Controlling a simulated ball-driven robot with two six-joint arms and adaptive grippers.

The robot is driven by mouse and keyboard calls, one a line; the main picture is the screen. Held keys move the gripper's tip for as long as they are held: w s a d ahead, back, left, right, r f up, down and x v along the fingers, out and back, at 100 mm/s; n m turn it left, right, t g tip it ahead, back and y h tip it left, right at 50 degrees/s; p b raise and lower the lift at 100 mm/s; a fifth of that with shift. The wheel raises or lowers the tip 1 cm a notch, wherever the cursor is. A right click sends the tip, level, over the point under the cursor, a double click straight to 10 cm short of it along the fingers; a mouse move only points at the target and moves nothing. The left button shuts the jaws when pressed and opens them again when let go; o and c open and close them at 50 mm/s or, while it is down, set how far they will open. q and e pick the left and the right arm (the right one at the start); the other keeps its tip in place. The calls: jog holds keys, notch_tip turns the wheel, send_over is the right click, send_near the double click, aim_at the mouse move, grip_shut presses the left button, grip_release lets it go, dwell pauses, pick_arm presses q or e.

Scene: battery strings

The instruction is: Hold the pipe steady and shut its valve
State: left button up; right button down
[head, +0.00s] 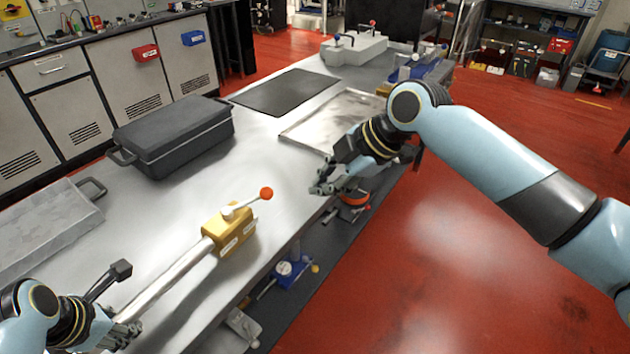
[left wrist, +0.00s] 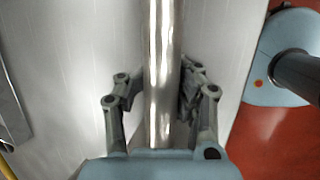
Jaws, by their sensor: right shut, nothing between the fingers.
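The pipe (head: 172,281) is a shiny metal tube lying diagonally at the near left of the bench. At its far end is a yellow valve block (head: 231,236) with a lever ending in an orange-red ball (head: 266,193). My left gripper (head: 124,333) is at the pipe's near end. In the left wrist view its fingers lie close on both sides of the pipe (left wrist: 164,60), shut on it. My right gripper (head: 322,188) is shut and empty, beyond and right of the lever ball, apart from it.
A dark lidded case (head: 175,136) and a grey case (head: 45,232) stand on the bench's left side. A black mat (head: 285,91) and a metal plate (head: 310,128) lie farther back. Tools show on a lower shelf along the bench's right edge. Bench surface around the valve is clear.

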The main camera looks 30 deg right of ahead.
pick_arm(q)
jog(key=shift+o, duration=1.1)
jog(key=shift+r, duration=0.1)
